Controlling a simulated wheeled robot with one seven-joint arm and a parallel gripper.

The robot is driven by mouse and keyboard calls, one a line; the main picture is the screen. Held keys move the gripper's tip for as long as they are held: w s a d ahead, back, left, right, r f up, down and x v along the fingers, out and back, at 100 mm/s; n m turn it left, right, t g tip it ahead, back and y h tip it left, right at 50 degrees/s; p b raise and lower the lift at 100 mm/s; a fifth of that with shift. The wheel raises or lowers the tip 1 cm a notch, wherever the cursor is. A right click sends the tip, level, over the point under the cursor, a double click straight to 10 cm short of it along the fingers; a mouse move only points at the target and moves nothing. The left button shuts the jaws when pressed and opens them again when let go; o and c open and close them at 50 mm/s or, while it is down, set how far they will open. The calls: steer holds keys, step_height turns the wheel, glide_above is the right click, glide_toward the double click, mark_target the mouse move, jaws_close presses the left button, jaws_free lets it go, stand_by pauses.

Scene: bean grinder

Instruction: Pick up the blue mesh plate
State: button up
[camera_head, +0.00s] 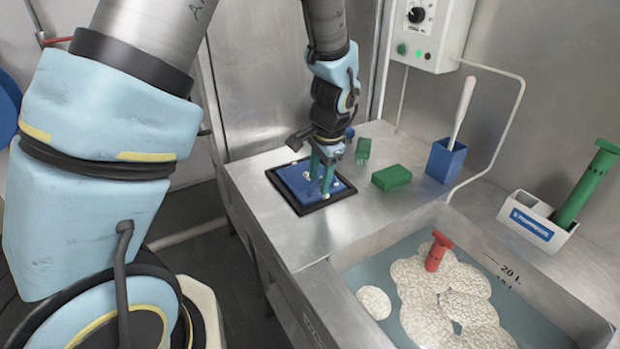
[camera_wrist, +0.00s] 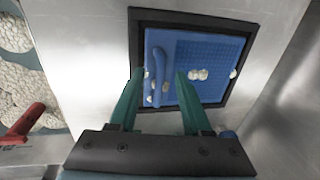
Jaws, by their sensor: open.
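The blue mesh plate (camera_head: 291,180) sits in a black square frame on the steel counter, left of the sink. In the wrist view the plate (camera_wrist: 215,50) shows a fine mesh, a raised blue handle (camera_wrist: 157,66) on its left side and a few pale lumps on it. My gripper (camera_head: 324,188) is over the plate, pointing down. In the wrist view its two green fingers (camera_wrist: 159,72) are apart, with the handle close to the left fingertip. I cannot tell whether the fingers touch the handle or plate. Nothing is held between them.
Right of the plate are a green brush (camera_head: 363,150), a green block (camera_head: 391,177) and a blue holder (camera_head: 446,160) with a white-handled tool. The sink (camera_head: 400,250) holds water, pale round pieces and a red tool (camera_head: 438,250). A white caddy (camera_head: 536,224) with a green tool stands right.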

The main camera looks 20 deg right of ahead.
steer(key=shift+c, duration=0.3)
jaws_close()
stand_by(1.1)
